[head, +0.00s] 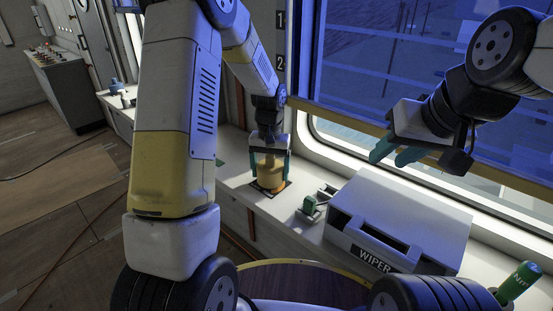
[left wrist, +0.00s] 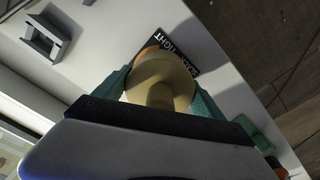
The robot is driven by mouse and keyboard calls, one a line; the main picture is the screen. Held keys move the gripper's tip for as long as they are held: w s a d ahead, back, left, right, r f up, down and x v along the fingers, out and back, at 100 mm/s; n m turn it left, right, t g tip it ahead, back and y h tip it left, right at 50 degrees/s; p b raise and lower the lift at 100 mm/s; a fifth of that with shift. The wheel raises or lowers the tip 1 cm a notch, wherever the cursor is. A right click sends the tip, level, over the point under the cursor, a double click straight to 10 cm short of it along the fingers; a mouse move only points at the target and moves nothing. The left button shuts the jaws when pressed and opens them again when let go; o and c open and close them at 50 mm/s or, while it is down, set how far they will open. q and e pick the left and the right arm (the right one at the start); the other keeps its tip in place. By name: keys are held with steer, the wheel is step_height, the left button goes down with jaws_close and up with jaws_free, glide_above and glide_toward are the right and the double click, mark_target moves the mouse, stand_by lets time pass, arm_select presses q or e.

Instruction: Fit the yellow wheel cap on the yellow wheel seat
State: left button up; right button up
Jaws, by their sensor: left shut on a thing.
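My left gripper (head: 270,168) points down with its teal fingers shut on the yellow wheel cap (head: 270,162). In the left wrist view the cap (left wrist: 160,75) is a round, yellowish piece between the teal fingers, with a narrower part toward the palm. Directly below it in the head view is a round orange-yellow piece (head: 270,181), apparently the yellow wheel seat, on a dark plate on the ledge. Whether cap and seat touch or are fully mated I cannot tell. My right gripper (head: 396,157) is raised over the ledge by the window, its teal fingers apart and empty.
A white box marked WIPER (head: 400,222) stands on the ledge to the right. A small grey bracket with a green part (head: 311,206) lies between it and the seat. A green cylinder (head: 520,281) is at the lower right. The window is behind.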

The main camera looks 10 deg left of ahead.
mark_target(270, 156)
arm_select(q)
steer(key=shift+f, duration=0.65)
steer(key=shift+f, duration=0.1)
steer(key=o, duration=1.3)
steer(key=shift+o, duration=0.2)
step_height(270, 156, up, 7)
steer(key=shift+r, duration=0.4)
